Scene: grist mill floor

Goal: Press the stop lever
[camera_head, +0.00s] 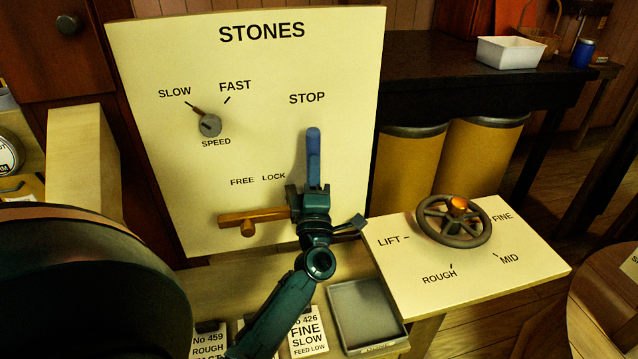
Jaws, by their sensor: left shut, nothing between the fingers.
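The cream STONES panel (260,70) stands upright. On it, below the word STOP, an upright blue lever (313,152) shows its upper part. My left gripper (312,192) is shut and empty in front of the lever's lower end, which it hides. I cannot tell whether it touches the lever. A wooden handle (245,218) below FREE and LOCK lies roughly level, its right end hidden behind or beside the gripper. My right gripper does not show.
A grey speed knob (210,124) sits at the panel's upper left. A dark handwheel (453,220) stands on a sloping board (410,262) to the right. An empty grey tray (400,333) and paper cards (307,335) lie below the panel.

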